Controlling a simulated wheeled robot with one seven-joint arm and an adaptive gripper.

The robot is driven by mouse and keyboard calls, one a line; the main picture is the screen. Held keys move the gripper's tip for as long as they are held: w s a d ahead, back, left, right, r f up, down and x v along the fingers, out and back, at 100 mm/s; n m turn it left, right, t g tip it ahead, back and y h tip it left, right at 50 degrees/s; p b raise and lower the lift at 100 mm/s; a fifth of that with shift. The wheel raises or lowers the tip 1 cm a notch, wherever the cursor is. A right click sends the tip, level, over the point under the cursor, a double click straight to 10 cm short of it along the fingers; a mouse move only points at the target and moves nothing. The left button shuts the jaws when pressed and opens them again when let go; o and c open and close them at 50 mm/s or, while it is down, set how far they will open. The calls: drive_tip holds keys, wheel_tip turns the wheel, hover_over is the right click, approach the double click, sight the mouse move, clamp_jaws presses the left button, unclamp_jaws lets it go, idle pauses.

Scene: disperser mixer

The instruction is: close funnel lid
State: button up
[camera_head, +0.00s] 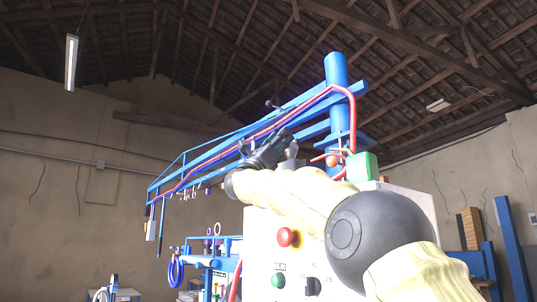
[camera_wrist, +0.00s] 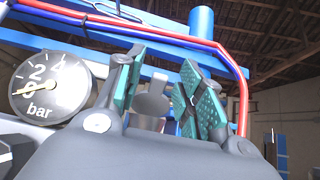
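My gripper (camera_head: 278,143) is raised in front of the blue overhead frame in the head view. In the wrist view my gripper (camera_wrist: 162,72) has its two green-padded fingers apart, with a gap between them. I cannot make out the funnel lid for certain in either view; my arm and gripper hide part of the machine.
A blue column (camera_head: 337,68) and blue beam (camera_head: 250,116) carry a red hose (camera_head: 352,115) close to my gripper. A pressure gauge (camera_wrist: 52,86) is at the left in the wrist view. A white control panel with a red button (camera_head: 288,237) stands below my arm.

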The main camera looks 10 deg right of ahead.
drive_tip(key=v, duration=1)
drive_tip(key=shift+a+f, duration=0.1)
drive_tip(key=shift+f, duration=0.05)
drive_tip(key=shift+c, duration=0.3)
